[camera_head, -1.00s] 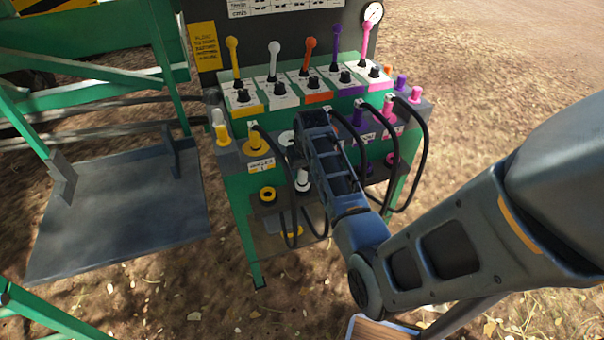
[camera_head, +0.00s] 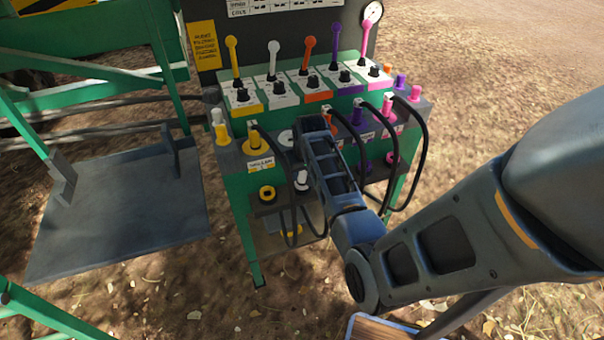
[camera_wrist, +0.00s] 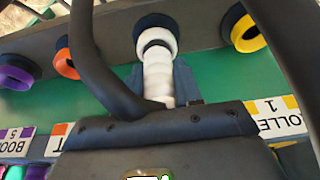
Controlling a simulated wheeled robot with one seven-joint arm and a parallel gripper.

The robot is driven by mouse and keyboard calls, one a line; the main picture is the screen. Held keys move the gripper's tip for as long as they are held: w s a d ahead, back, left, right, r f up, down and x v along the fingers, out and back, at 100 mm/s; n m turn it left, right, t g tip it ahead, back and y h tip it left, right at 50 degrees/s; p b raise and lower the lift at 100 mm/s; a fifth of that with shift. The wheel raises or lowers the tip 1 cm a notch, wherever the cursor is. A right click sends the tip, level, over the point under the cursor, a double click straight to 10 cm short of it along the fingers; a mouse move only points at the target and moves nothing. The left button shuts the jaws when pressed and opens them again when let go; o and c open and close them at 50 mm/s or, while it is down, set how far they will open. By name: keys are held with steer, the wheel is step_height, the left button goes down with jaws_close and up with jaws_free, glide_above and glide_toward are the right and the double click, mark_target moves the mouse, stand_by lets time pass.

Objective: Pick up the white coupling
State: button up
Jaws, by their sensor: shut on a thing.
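The white coupling (camera_wrist: 157,72) stands in the middle of the wrist view, in line with a white ring in a dark round holder. My gripper (camera_wrist: 158,88) has a finger on each side of the coupling and is shut on it. In the head view a white piece (camera_head: 302,179) shows just left of my forearm, low on the green stand. My fingers are hidden behind my arm there. I cannot tell whether the coupling is still seated in the holder.
A black hose (camera_wrist: 97,65) crosses close beside my gripper. A yellow ring (camera_wrist: 245,28) and an orange ring (camera_wrist: 66,62) sit on either side. Several coloured levers (camera_head: 308,55) stand on the panel above. A grey platform (camera_head: 120,215) lies to the left.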

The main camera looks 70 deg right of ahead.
jaws_close()
steer(key=shift+r, duration=0.1)
steer(key=shift+r, duration=0.5)
steer(key=r, duration=0.3)
steer(key=shift+s+d+r+b, duration=0.2)
steer(key=shift+s+d+b, duration=0.1)
steer(key=shift+b, duration=0.05)
steer(key=s+d+r, duration=0.2)
steer(key=s, duration=0.1)
steer(key=s+d+r+b, duration=0.1)
steer(key=s+d+r, duration=0.3)
steer(key=s, duration=0.1)
steer(key=shift+s+d+r, duration=0.25)
steer(key=shift+s, duration=0.1)
